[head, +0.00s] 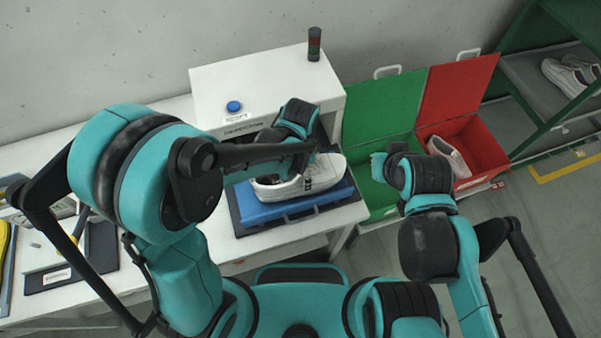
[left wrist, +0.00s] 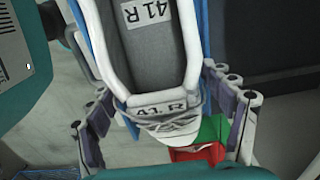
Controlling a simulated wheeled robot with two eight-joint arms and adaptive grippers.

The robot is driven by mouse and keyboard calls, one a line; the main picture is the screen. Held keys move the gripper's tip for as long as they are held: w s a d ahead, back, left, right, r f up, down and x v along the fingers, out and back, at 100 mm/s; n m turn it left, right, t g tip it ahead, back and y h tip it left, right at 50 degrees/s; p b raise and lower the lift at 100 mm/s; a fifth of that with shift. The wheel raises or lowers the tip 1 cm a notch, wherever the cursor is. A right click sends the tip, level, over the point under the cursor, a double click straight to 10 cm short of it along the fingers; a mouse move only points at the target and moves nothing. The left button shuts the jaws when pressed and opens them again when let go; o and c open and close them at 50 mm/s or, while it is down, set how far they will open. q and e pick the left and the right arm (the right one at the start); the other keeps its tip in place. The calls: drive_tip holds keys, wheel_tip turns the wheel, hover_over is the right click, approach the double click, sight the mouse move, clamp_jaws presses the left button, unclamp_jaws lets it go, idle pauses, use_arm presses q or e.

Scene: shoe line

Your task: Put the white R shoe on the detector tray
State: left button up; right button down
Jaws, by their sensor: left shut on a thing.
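The white R shoe (head: 325,172) is over the blue detector tray (head: 262,211) in the head view, level, its toe towards the right. I cannot tell whether its sole touches the tray. In the left wrist view the white R shoe (left wrist: 185,128) shows its grey insole and labels reading "41 R". My left gripper (left wrist: 160,100) is shut on it, with fingers along both sides; my arm hides part of the shoe in the head view. My right gripper (head: 380,165) is near the green bin, its fingers not clear.
A white detector housing (head: 215,88) with a blue button (head: 234,106) stands behind the tray. A green bin (head: 375,205) and a red bin (head: 492,150) holding a white shoe (head: 450,157) are to the right. A shelf (head: 530,75) with white shoes stands far right.

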use_arm(q)
drive_tip(key=shift+w+f, duration=0.1)
drive_tip(key=shift+f, duration=0.75)
drive_tip(key=shift+f+b, duration=0.15)
drive_tip(key=shift+b, duration=0.15)
drive_tip(key=o, duration=1.4)
